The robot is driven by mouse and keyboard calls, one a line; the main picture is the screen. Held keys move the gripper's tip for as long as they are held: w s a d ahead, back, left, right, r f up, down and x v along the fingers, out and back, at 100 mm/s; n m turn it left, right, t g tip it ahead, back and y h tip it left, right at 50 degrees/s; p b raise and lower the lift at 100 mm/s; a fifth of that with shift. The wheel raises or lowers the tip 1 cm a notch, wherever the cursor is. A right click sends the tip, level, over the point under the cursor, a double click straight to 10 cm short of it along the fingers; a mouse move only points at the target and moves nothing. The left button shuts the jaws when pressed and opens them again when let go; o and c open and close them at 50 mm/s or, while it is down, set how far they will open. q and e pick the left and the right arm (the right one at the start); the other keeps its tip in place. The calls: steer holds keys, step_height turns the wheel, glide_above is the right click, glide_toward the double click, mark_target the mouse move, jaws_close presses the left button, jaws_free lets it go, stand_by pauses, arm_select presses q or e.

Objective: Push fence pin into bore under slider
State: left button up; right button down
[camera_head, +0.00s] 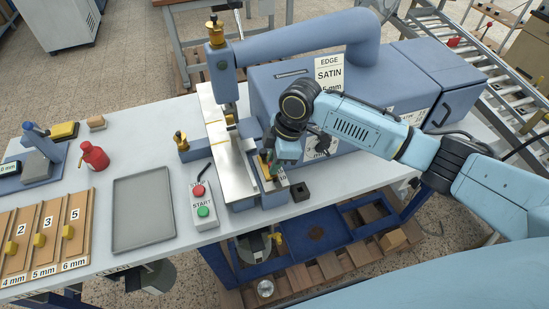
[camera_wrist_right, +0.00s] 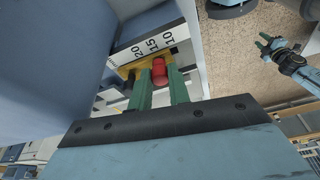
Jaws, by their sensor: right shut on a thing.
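My right gripper (camera_head: 271,168) reaches down at the right end of the silver plate and ruler. In the right wrist view its green fingers (camera_wrist_right: 163,80) are shut on a red pin head (camera_wrist_right: 159,70), the fence pin. The pin stands against a yellow slider (camera_wrist_right: 132,68) beside a white scale (camera_wrist_right: 150,42) marked 20, 15 and 10. The bore and the pin's lower end are hidden.
The blue press (camera_head: 300,45) with its overhanging arm stands behind. A button box (camera_head: 203,204), grey tray (camera_head: 143,212) and red bottle (camera_head: 94,156) are to the left. A small black block (camera_head: 300,191) sits near the table's front edge, close to my right gripper.

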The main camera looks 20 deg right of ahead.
steer(key=shift+f, duration=0.15)
steer(key=c, duration=1.2)
jaws_free()
steer(key=shift+c, duration=0.2)
steer(key=b+v, duration=0.1)
steer(key=v, duration=1.2)
steer(key=shift+r, duration=0.2)
steer(key=shift+f, duration=0.1)
